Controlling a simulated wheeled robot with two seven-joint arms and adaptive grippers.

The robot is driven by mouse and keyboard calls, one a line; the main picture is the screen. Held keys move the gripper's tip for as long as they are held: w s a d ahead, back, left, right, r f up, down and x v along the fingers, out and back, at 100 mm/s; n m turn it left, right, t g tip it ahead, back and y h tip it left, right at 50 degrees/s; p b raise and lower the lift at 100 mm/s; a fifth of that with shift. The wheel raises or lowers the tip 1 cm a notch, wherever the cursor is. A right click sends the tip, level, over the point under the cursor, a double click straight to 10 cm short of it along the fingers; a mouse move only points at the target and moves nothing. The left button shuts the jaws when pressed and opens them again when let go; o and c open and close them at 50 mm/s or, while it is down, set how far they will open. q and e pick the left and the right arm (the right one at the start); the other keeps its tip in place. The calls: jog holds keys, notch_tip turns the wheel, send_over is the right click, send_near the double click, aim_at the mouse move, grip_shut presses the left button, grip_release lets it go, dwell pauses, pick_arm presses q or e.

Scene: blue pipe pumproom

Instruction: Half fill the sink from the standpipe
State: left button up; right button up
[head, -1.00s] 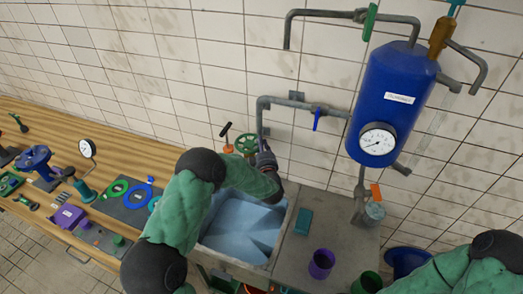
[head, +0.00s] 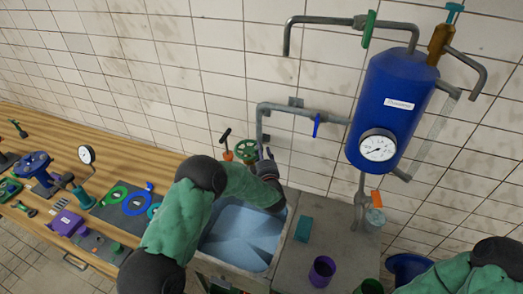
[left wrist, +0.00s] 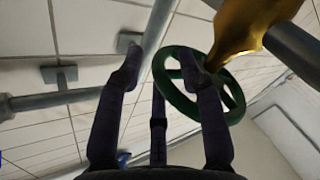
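The sink (head: 228,262) stands at the middle, with a pale blue inside; I cannot tell how much of that is water. A grey standpipe (head: 259,122) bends down behind it, with a blue lever (head: 316,126) on its horizontal run. A green handwheel (head: 247,150) is by the standpipe's foot. My left gripper (head: 264,153) is above the sink's back edge, right of the handwheel. In the left wrist view its fingers (left wrist: 161,60) are spread. The green handwheel (left wrist: 232,97) shows behind the right finger and a grey pipe (left wrist: 152,42) between them. My right gripper is out of view.
A blue tank (head: 391,95) with a gauge (head: 378,146) hangs on the wall at right. A purple cup (head: 322,270) and a teal block (head: 304,229) stand on the grey counter (head: 290,262) beside the sink. A wooden bench (head: 105,145) with tools is at left.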

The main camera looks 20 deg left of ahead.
pick_arm(q)
jog(key=v, duration=1)
jog(key=shift+s+d, duration=0.15)
jog(key=shift+s, duration=0.2)
pick_arm(e)
jog(key=shift+o, duration=0.2)
dwell(1.0)
